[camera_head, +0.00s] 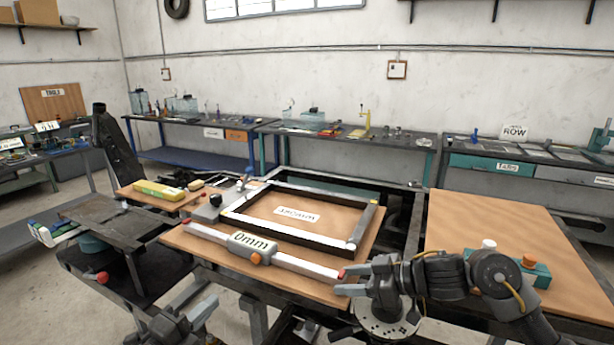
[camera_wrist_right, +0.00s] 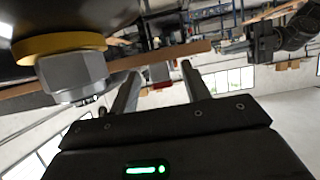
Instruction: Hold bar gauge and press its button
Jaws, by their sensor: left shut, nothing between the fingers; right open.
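The bar gauge (camera_head: 300,265) lies along the front edge of the brown board in the head view. It is a pale bar with red ends, a grey body reading "0mm" and an orange button (camera_head: 256,259). My right gripper (camera_head: 345,281) is open close to the gauge's right end; I cannot tell whether it touches. In the right wrist view its fingers (camera_wrist_right: 160,88) are apart, with nothing clearly held between them. My left gripper (camera_head: 211,303) is shut and empty, below and in front of the board, apart from the gauge.
A dark rectangular frame (camera_head: 284,235) with a label inside lies on the board behind the gauge. A brown bench top (camera_head: 490,235) at right holds a teal box (camera_head: 540,272). A yellow box (camera_head: 159,190) lies at left. A grey hex part (camera_wrist_right: 72,78) is close in the wrist view.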

